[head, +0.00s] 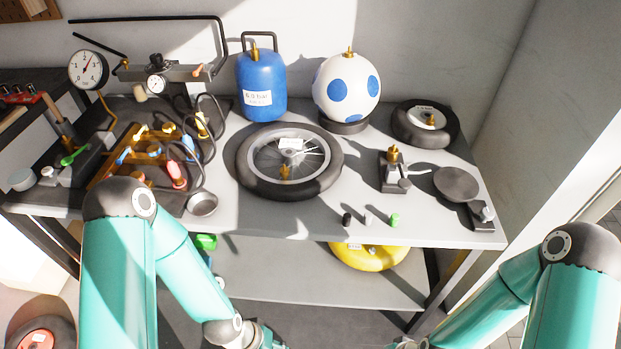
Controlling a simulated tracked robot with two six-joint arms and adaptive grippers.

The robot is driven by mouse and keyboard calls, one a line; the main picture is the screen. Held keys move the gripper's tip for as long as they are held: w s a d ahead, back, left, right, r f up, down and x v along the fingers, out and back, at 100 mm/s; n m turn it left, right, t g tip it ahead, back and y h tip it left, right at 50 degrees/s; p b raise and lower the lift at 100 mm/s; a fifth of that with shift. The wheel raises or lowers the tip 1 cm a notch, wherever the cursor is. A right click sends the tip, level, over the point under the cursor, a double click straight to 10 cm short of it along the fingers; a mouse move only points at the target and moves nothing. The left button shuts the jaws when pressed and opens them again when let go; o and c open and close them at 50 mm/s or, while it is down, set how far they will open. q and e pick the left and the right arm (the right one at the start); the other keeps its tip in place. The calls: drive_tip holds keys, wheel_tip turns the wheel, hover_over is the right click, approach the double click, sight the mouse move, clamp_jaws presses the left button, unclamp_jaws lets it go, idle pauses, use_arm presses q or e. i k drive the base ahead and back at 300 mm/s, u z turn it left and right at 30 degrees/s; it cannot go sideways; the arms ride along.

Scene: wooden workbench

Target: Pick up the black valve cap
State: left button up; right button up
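The black valve cap (347,219) stands near the front edge of the workbench (270,221). To its right stand a white cap (368,219) and a green cap (394,220), apart from it. My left arm reaches down in front of the bench, and its gripper is cut off by the bottom edge of the picture. My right arm comes in from the lower right, and its gripper end is also at or below the bottom edge. Both arm ends are below and in front of the bench top, away from the black cap. No fingertips show clearly.
Behind the caps lies a spoked wheel (250,180). A valve fixture (394,172) and a round dark plate (457,184) stand right. A blue tank (262,88) and spotted ball (347,88) stand behind. Hoses and a small metal bowl (202,205) are left.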

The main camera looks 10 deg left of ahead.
sight(347, 223)
drive_tip(key=k, duration=1.15)
drive_tip(key=u, duration=0.6)
drive_tip(key=i, duration=1.45)
drive_tip(key=z, duration=0.55)
